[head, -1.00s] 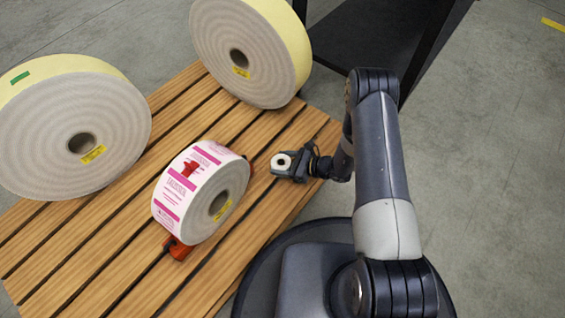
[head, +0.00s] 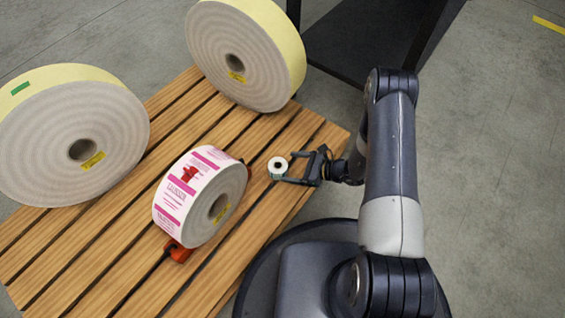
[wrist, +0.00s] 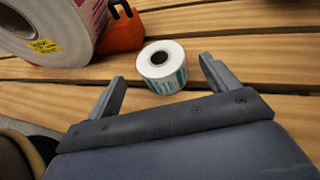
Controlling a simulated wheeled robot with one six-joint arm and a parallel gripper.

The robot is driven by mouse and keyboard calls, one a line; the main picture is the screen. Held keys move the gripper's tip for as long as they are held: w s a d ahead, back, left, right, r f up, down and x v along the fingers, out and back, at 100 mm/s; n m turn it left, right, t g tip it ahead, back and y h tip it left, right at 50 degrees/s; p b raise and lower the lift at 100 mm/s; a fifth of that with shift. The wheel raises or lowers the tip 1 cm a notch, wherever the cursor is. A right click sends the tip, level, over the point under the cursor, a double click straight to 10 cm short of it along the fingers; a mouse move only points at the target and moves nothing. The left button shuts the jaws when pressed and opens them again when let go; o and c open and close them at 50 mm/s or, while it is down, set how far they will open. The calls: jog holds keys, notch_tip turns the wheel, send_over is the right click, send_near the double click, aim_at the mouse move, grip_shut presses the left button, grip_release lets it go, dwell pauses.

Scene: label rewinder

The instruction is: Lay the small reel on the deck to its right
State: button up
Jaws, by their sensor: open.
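The small reel (head: 278,167) is white with a dark core hole and teal print on its side. It sits on the wooden slatted deck (head: 262,205), its hole facing up, right of the pink-and-white label reel (head: 186,198). It also shows in the wrist view (wrist: 165,78), just beyond my fingertips. My gripper (head: 288,169) is open, its fingers spread and pointing left toward the small reel. In the wrist view, my gripper (wrist: 163,70) shows a gap between each finger and the reel.
Two large cream-edged reels stand on the deck, one at the left (head: 60,140) and one at the back (head: 240,60). Red chocks (head: 178,251) sit by the label reel. A black frame (head: 385,40) stands behind. The deck's right edge is near my gripper.

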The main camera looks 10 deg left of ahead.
aim_at(284, 167)
jog(key=p+v, duration=0.1)
jog(key=v, duration=0.5)
jog(key=shift+s+d+r+p, duration=0.1)
jog(key=shift+p, duration=0.3)
jog(key=b+x, duration=0.1)
jog(key=x, duration=0.3)
jog(key=b+x, duration=0.2)
jog(key=x, duration=0.2)
jog(key=b+x, duration=0.2)
jog(key=x, duration=0.2)
jog(key=shift+f, duration=0.45)
notch_tip(284, 167, up, 3)
jog(key=shift+r+p, duration=0.2)
jog(key=shift+p, duration=0.6)
jog(key=shift+r, duration=0.5)
jog(key=shift+f, duration=0.1)
